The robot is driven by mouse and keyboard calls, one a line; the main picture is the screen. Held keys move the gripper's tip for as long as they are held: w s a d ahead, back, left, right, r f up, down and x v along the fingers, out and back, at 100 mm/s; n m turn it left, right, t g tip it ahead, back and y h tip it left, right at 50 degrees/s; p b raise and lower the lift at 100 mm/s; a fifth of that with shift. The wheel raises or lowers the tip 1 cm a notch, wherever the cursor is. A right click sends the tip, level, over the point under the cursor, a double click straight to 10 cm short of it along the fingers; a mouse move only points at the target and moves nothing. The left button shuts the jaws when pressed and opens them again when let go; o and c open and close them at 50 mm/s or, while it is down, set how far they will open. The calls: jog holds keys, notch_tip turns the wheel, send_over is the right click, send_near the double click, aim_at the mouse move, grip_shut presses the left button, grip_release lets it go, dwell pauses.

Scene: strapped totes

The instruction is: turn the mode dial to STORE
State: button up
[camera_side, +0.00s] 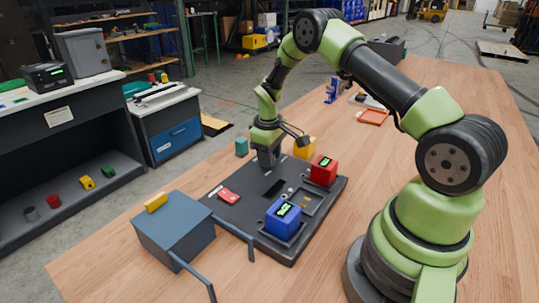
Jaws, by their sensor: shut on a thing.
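A dark panel board (232,212) lies on the wooden table in front of my arm. My gripper (268,162) points down at the board's far edge, with its fingers low against the surface. It is shut on what appears to be the mode dial, which the fingers hide. I cannot read any STORE mark or tell where the dial points. On the board are a blue block (283,217) with a lit display, a red block (323,171) with a lit display, and a red tag (228,195).
A blue-grey tote (175,232) with loose straps and a yellow block (156,202) on top stands left of the board. A yellow block (305,148) and a teal block (242,147) stand close to my gripper. An orange tray (373,117) lies farther back.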

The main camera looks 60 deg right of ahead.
jog(key=o, duration=0.9)
jog(key=shift+r, duration=0.1)
jog(key=r, duration=0.9)
jog(key=shift+a+r, duration=0.25)
jog(key=shift+r, duration=0.15)
jog(key=s+a+r+m+t+y, duration=0.1)
jog(key=s+a+r+m+t, duration=0.15)
jog(key=s+a+r, duration=0.55)
jog(key=s+a+r+m+t, duration=0.1)
jog(key=s+a+r+t, duration=0.3)
jog(key=r, duration=0.6)
jog(key=shift+m+t+y, duration=0.35)
jog(key=shift+m+y, duration=0.4)
jog(key=shift+y, duration=0.05)
jog(key=s+a, duration=0.1)
jog(key=s, duration=0.2)
jog(key=s+a, duration=0.2)
jog(key=s, duration=0.1)
jog(key=s+a, duration=0.1)
jog(key=s, duration=0.2)
jog(key=shift+s+a, duration=0.3)
jog(key=shift+a, duration=0.05)
